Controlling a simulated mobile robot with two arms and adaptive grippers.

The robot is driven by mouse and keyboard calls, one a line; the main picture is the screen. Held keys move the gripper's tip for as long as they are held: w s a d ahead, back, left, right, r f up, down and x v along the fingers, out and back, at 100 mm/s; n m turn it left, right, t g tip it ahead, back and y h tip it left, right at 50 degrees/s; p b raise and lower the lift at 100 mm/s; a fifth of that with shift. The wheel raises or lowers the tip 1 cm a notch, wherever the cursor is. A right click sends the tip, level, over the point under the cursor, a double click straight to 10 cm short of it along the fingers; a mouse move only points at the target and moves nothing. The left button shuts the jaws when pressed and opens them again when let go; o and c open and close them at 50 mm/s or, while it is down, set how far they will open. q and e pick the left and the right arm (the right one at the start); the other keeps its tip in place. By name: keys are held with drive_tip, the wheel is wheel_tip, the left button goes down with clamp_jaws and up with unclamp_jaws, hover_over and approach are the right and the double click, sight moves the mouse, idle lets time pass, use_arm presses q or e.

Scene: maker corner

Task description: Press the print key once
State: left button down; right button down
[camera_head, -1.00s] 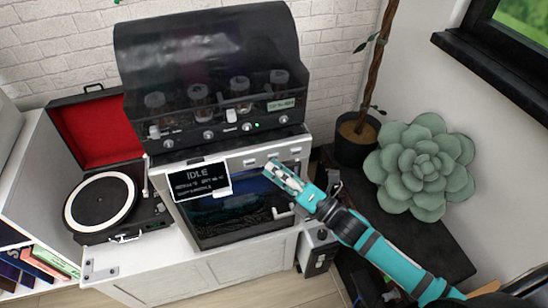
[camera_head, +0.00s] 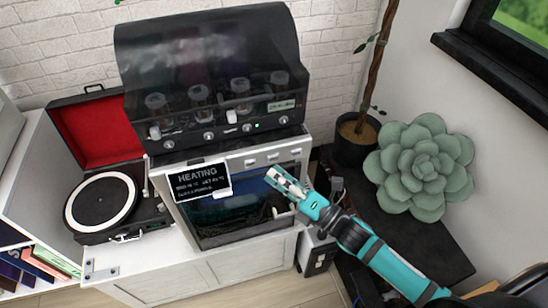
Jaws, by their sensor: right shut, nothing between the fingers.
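The white-framed printer (camera_head: 215,235) with a dark front window stands in the middle of the picture. A black display (camera_head: 202,181) on its upper left front reads "HEATING" above smaller lines that are hard to read. Several small pale keys, one near the middle (camera_head: 273,157), sit in a row along the top front edge. I cannot read which one is the print key. My right gripper (camera_head: 272,173) is shut and empty just below this row, in front of the window. No key is visibly covered by it. My left gripper is not in view.
A dark-hooded machine (camera_head: 210,75) with knobs stands on top of the printer. An open record player (camera_head: 100,200) is at the left. A potted trunk (camera_head: 357,135) and a large green succulent (camera_head: 420,165) stand at the right, near my right arm.

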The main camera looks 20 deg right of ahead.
drive_tip(key=s+p, duration=0.1)
drive_tip(key=s, duration=0.4)
drive_tip(key=shift+s+d, duration=0.1)
drive_tip(key=shift+s, duration=0.05)
idle(0.7)
drive_tip(key=w+d+f+m+g+h, duration=0.1)
drive_tip(key=d+f+m+h, duration=0.3)
drive_tip(key=f, duration=0.5)
drive_tip(key=d+f+m+g+h, duration=0.1)
drive_tip(key=d+f+m+h, duration=0.15)
drive_tip(key=f+m, duration=0.55)
drive_tip(key=s+d+f+m+g+h, duration=0.2)
drive_tip(key=s+f+m, duration=0.15)
drive_tip(key=f, duration=0.55)
drive_tip(key=s+d+f+m+g+h, duration=0.2)
drive_tip(key=s+f, duration=0.2)
drive_tip(key=f, duration=0.6)
drive_tip(key=s+f+m+g, duration=0.3)
drive_tip(key=s+f, duration=0.2)
drive_tip(key=s, duration=0.4)
drive_tip(key=s+f+m+g+h, duration=0.1)
drive_tip(key=s+f+m+g, duration=0.2)
drive_tip(key=s+f, duration=0.3)
drive_tip(key=s+f+m+g+h, duration=0.1)
drive_tip(key=s+f+m+g, duration=0.2)
drive_tip(key=s, duration=1)
wheel_tip(320, 180, down, 3)
drive_tip(key=shift+r+m, duration=0.1)
drive_tip(key=shift+m, duration=1.05)
